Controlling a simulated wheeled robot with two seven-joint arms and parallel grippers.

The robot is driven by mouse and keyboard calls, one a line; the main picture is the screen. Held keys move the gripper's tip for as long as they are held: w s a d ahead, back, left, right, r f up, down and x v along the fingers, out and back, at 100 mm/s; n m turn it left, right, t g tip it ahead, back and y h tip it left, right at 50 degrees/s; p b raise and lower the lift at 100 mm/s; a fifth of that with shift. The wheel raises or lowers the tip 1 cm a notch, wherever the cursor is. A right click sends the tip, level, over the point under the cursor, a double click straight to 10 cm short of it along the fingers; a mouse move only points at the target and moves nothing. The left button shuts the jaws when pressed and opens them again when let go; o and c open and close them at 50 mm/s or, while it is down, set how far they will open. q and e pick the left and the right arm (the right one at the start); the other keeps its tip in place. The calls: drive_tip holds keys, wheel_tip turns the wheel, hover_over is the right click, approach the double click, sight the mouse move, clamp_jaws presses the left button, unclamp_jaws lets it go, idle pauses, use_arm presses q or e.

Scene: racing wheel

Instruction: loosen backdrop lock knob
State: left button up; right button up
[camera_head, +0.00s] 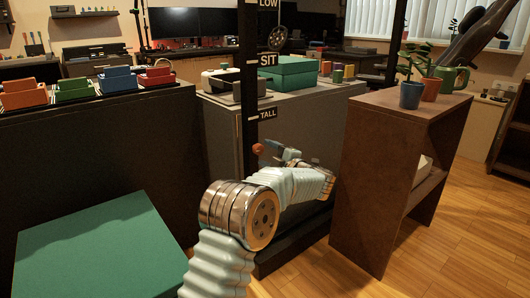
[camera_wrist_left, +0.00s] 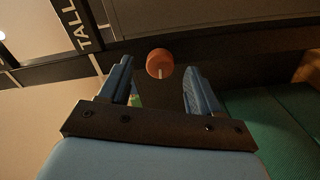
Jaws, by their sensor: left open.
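The orange-red lock knob (camera_head: 257,149) sits low on the black upright post (camera_head: 248,80), below the TALL label (camera_head: 267,114). In the left wrist view the knob (camera_wrist_left: 159,63) has a pale line on its face and shows between my two blue fingers, towards their tips. My left gripper (camera_head: 274,149) is open, close to the knob and just right of it in the head view. A gap shows on both sides of the knob in the wrist view; I cannot tell the remaining depth. My right gripper is in neither view.
A brown wooden shelf (camera_head: 380,135) with potted plants stands close right of my left arm. A grey cabinet (camera_head: 295,123) stands behind the post. A dark counter (camera_head: 100,150) with coloured trays and a green-topped block (camera_head: 100,250) are at left. Wooden floor is clear at lower right.

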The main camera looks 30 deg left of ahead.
use_arm(q)
drive_tip(key=v, duration=1.1)
drive_tip(key=shift+d+p, duration=0.2)
drive_tip(key=shift+p, duration=0.1)
drive_tip(key=shift+w, duration=0.1)
drive_tip(key=w+d+f+m+t+h, duration=0.1)
drive_tip(key=d+f+m+t+h, duration=0.15)
drive_tip(key=f+m+h, duration=0.65)
drive_tip(key=d+f+m+t+h, duration=0.1)
drive_tip(key=f+m+t, duration=0.35)
drive_tip(key=f, duration=1.15)
drive_tip(key=s+d+f+m+g+h, duration=0.45)
drive_tip(key=s+f+m, duration=0.2)
drive_tip(key=f, duration=0.45)
drive_tip(key=s+d+f+m+g+h, duration=0.2)
drive_tip(key=s+f+g, duration=0.1)
drive_tip(key=s, duration=0.6)
drive_tip(key=s+d+f+m+g+h, duration=0.1)
drive_tip(key=s+d+f+g+h, duration=0.2)
drive_tip(key=s, duration=0.5)
drive_tip(key=s+d+f+m+g+h, duration=0.15)
drive_tip(key=s+f, duration=0.25)
drive_tip(key=s, duration=0.5)
wheel_tip(320, 180, up, 13)
drive_tip(key=s+d+m+g+p, duration=0.1)
drive_tip(key=s+p, duration=0.1)
drive_tip(key=p, duration=1)
drive_tip(key=shift+d+p, duration=0.35)
drive_tip(key=shift+p, duration=0.05)
